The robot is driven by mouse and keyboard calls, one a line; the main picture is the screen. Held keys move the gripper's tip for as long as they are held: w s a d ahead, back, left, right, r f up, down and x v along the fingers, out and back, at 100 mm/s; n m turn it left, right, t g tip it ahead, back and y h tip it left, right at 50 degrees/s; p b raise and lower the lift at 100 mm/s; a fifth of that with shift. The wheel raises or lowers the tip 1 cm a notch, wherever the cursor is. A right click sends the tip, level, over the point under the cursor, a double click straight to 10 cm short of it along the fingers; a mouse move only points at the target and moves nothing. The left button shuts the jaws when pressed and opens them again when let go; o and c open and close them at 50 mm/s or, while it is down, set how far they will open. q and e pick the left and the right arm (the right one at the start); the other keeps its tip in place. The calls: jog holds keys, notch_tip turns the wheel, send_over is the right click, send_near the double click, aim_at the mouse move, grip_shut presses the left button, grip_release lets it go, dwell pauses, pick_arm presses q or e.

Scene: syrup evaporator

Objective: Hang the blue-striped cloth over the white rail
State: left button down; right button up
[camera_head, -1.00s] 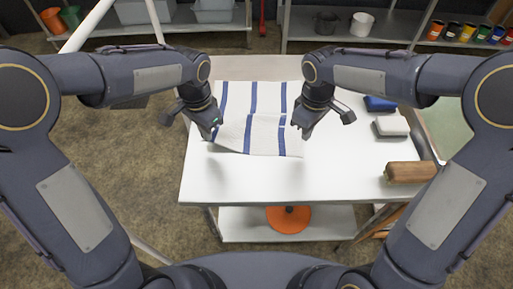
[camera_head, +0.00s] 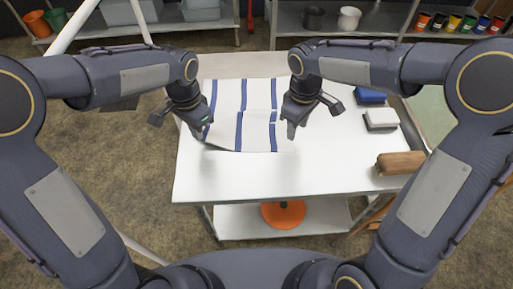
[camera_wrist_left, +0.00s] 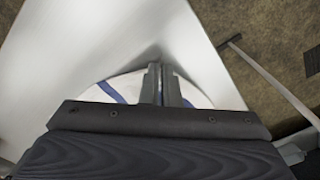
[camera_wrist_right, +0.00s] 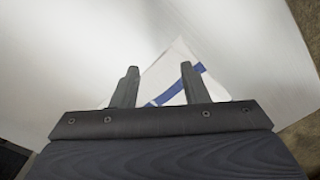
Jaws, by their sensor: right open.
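The white cloth with blue stripes (camera_head: 228,130) lies on the white table, its near part folded over. My left gripper (camera_head: 204,132) is at the cloth's near left edge. Its fingers are together in the left wrist view (camera_wrist_left: 162,72), with cloth (camera_wrist_left: 98,95) on both sides, so it is shut on the cloth's edge. My right gripper (camera_head: 292,131) is at the near right corner. Its fingers are apart in the right wrist view (camera_wrist_right: 160,70), with a cloth corner (camera_wrist_right: 172,78) between them. A white bar (camera_head: 75,28), seemingly the rail, slants at upper left, partly hidden by my left arm.
The white table (camera_head: 230,180) is clear in front of the cloth. A blue block (camera_head: 368,96), a grey-white block (camera_head: 380,118) and a brown roller-like object (camera_head: 400,163) lie at its right side. Shelves with bins and pots stand behind. An orange disc (camera_head: 283,214) is below.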

aim_at(289, 148)
jog(key=w+a+r+g+h, duration=0.2)
jog(key=a+r+g+h, duration=0.1)
jog(key=a+r, duration=0.2)
jog(key=shift+m, duration=0.4)
jog(key=shift+x, duration=5.2)
jog(key=shift+a, duration=0.15)
jog(key=shift+f, duration=0.1)
grip_shut()
jog(key=shift+r, duration=2.6)
